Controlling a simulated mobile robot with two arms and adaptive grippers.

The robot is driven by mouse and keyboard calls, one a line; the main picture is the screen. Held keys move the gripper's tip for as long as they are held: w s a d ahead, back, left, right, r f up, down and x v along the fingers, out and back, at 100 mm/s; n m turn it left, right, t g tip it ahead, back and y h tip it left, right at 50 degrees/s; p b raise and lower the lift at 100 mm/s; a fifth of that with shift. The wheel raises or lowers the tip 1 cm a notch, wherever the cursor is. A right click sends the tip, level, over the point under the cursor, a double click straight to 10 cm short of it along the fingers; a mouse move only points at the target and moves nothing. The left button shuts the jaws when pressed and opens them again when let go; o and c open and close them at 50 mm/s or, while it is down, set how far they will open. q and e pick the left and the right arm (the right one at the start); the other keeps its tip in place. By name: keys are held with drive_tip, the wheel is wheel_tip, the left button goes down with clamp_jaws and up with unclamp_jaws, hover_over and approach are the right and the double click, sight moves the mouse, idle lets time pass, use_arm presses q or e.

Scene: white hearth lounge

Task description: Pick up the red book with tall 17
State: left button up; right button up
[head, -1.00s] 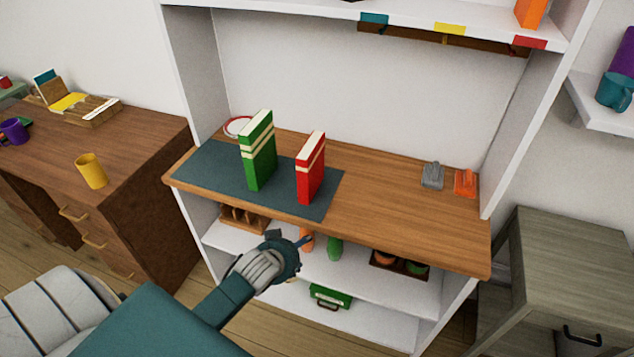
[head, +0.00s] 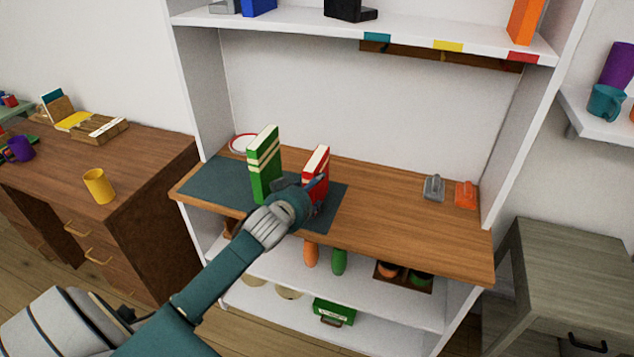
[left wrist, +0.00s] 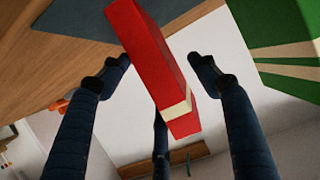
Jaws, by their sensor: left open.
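The red book (head: 316,168) stands upright on a dark mat (head: 215,186) on the shelf's wooden top. My left gripper (head: 311,190) is in front of it and hides its lower part in the head view. In the left wrist view the red book (left wrist: 150,60) lies between the spread fingers of my left gripper (left wrist: 160,75). The fingers are open, with a gap visible on both sides of the book. A green book (head: 264,165) stands upright just left of the red one; it also shows in the left wrist view (left wrist: 285,45). My right gripper is not in view.
A white plate with a red rim (head: 243,143) is behind the green book. Grey (head: 433,187) and orange (head: 466,194) items stand at the right. The wooden surface (head: 385,215) between is clear. An upper shelf (head: 300,27) overhangs the back.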

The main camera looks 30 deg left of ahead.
sight(319, 184)
use_arm(q)
drive_tip(key=shift+d+p+x, duration=0.15)
drive_tip(key=shift+p+x, duration=0.05)
drive_tip(key=shift+x, duration=1.4)
drive_tip(key=shift+d+p+x, duration=0.15)
drive_tip(key=shift+p+x, duration=0.05)
drive_tip(key=shift+x, duration=1.45)
drive_tip(key=shift+f, duration=0.1)
drive_tip(key=shift+c, duration=0.2)
drive_tip(key=c, duration=1.3)
clamp_jaws()
